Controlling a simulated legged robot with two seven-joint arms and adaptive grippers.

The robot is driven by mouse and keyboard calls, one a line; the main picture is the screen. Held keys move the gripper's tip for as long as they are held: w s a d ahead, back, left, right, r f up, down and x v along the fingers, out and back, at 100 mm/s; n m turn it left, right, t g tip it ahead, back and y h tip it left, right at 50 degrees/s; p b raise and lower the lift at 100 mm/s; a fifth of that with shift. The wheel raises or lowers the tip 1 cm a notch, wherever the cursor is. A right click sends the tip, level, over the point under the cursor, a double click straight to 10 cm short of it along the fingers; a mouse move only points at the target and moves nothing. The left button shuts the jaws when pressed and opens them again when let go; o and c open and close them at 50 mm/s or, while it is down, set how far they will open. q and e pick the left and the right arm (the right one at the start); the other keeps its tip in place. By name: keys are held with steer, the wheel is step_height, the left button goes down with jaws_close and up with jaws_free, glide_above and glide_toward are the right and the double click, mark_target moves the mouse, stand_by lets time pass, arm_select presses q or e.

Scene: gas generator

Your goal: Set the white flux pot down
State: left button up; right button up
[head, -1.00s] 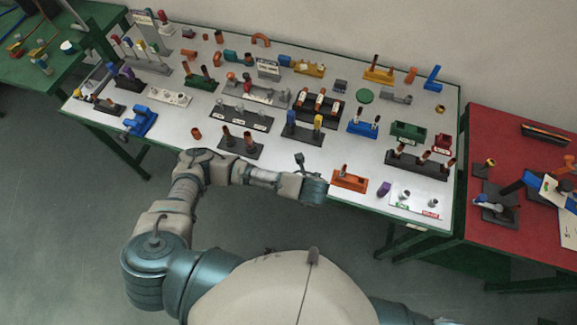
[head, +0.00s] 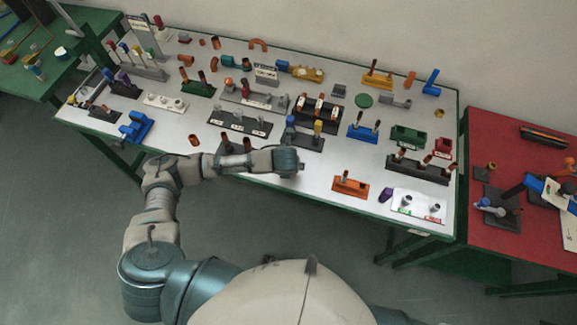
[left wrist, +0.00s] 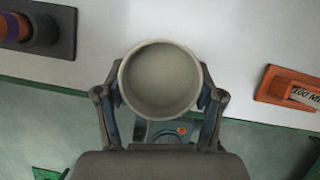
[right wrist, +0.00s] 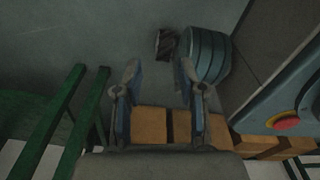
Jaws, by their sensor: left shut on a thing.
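The white flux pot (left wrist: 160,80) shows in the left wrist view as a round, open-topped, off-white cup with an empty-looking inside. My left gripper (left wrist: 160,97) is shut on it, one finger on each side. In the head view my left gripper (head: 289,161) is over the front part of the white table, left of the orange fixture; I cannot make out the pot there. Whether the pot's base touches the table is hidden. My right gripper (right wrist: 158,85) is open and empty, away from the table, with the floor beyond it.
The white table (head: 330,150) carries many fixtures. An orange fixture (head: 350,184) stands right of my left gripper, and a dark rack with a yellow part (head: 305,138) just behind it. A white plate (head: 418,203) lies at the front right. Bare tabletop shows around the orange fixture.

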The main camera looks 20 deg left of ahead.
arm_select(q)
steer(key=shift+w+a+f, duration=0.2)
steer(key=shift+w+a, duration=0.4)
steer(key=shift+a, duration=0.25)
steer(key=f, duration=0.1)
steer(key=d+f, duration=0.1)
steer(key=f, duration=0.1)
steer(key=shift+f, duration=0.1)
steer(key=shift+d, duration=0.1)
steer(key=o, duration=0.9)
steer(key=shift+s+d, duration=0.1)
steer(key=o, duration=0.4)
steer(key=shift+c, duration=0.2)
steer(key=shift+a, duration=0.3)
steer(key=shift+s+a+r, duration=0.1)
steer(key=shift+a+r, duration=0.05)
steer(key=shift+r, duration=0.2)
steer(key=p+v, duration=0.1)
steer(key=v, duration=1)
arm_select(e)
steer(key=s, duration=0.4)
steer(key=shift+d+f, duration=0.1)
steer(key=shift+d, duration=0.25)
arm_select(q)
steer(key=shift+r, duration=0.15)
